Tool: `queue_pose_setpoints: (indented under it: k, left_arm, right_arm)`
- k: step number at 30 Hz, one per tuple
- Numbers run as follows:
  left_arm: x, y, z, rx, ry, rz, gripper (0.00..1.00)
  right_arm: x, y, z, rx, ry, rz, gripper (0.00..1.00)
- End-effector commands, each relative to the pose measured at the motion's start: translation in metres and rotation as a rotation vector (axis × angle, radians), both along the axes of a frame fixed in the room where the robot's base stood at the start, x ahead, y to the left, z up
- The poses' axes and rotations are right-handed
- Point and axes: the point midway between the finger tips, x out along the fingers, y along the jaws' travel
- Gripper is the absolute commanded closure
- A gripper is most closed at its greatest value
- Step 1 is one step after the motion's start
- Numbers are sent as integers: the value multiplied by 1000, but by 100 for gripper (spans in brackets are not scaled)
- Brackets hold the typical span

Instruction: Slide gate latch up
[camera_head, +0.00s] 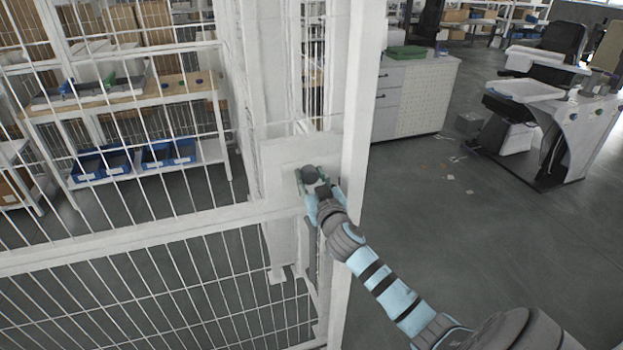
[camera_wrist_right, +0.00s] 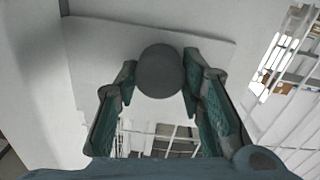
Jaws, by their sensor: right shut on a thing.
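The gate (camera_head: 170,232) is a white frame with wire mesh, seen in the head view at the left and centre. Its latch has a pale plate (camera_head: 281,155) beside the white post, and the plate also shows in the right wrist view (camera_wrist_right: 95,55). A dark round latch knob (camera_head: 309,174) stands in front of the plate. In the right wrist view the knob (camera_wrist_right: 160,71) sits between the two fingers. My right gripper (camera_head: 311,185) is shut on the knob, one finger at each side (camera_wrist_right: 160,80). My left gripper is not in view.
Behind the mesh stands a shelf (camera_head: 130,98) with blue bins (camera_head: 103,163). Right of the post are a grey cabinet (camera_head: 425,95) and a white desk-like unit with a dark chair (camera_head: 560,40). The grey floor between them is mostly clear.

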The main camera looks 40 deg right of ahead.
Motion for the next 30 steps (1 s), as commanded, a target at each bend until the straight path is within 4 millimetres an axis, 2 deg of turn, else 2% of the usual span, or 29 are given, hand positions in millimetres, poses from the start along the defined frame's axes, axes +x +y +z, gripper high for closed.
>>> queue_pose_setpoints:
  k: [1,2,5,14,17,20,27,30]
  left_arm:
    - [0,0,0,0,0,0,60]
    - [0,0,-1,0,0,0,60]
    - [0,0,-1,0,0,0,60]
    - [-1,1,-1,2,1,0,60]
    - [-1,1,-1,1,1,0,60]
    - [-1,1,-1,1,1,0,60]
    - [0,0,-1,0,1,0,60]
    - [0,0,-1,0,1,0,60]
  right_arm:
    - [1,0,8,-11,-16,4,100]
    - [1,0,8,-11,-16,4,61]
    - [1,0,7,-10,-14,4,45]
    - [1,1,4,-6,-10,4,44]
    - [-6,4,3,-7,-8,6,44]
    - [-25,11,3,-7,-8,7,44]
    - [-87,34,3,-6,-8,7,44]
    - [-104,40,4,-6,-10,5,44]
